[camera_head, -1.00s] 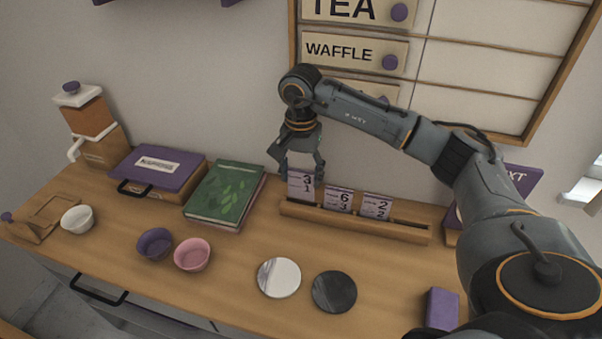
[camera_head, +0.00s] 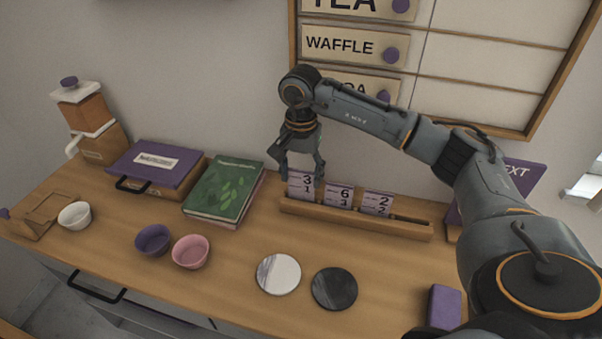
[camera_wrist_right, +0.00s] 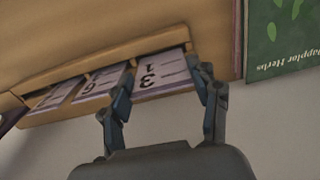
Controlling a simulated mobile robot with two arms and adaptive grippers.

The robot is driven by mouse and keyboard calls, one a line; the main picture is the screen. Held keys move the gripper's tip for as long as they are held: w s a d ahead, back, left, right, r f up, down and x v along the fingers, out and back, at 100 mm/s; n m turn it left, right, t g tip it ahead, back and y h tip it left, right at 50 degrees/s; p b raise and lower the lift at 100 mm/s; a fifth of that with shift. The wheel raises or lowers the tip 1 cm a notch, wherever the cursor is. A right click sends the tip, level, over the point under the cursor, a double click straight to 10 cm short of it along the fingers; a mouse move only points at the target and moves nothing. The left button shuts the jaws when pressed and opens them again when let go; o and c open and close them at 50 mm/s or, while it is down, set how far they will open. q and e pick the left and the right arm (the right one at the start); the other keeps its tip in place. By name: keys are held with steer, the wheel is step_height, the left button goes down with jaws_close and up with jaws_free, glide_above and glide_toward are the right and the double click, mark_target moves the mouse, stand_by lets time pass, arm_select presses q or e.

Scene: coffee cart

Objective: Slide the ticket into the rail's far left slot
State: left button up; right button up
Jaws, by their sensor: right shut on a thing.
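The ticket (camera_head: 301,186), a pale purple-grey card marked 3 over 1, stands upright at the far left of the wooden rail (camera_head: 352,222). It also shows in the right wrist view (camera_wrist_right: 158,75), in line with the rail's end slot. My right gripper (camera_head: 302,177) is shut on this ticket from above, one finger at each side edge. The ticket's lower edge is hidden by the rail's front, so I cannot tell how deep it sits. Two other tickets, marked 6 (camera_head: 339,195) and 2 (camera_head: 377,204), stand in the rail to the right. My left gripper is not in view.
A green book (camera_head: 224,189) lies just left of the rail. A white coaster (camera_head: 278,274) and a dark coaster (camera_head: 334,289) lie in front. The menu board (camera_head: 480,70) hangs behind my right arm. Bowls, a purple-lidded box and a grinder stand left.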

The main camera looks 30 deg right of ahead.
steer(key=shift+f, duration=0.15)
steer(key=shift+f+b, duration=0.65)
steer(key=shift+b, duration=0.05)
stand_by(0.3)
steer(key=o, duration=0.8)
step_height(320, 180, up, 12)
steer(key=shift+r, duration=0.1)
stand_by(0.6)
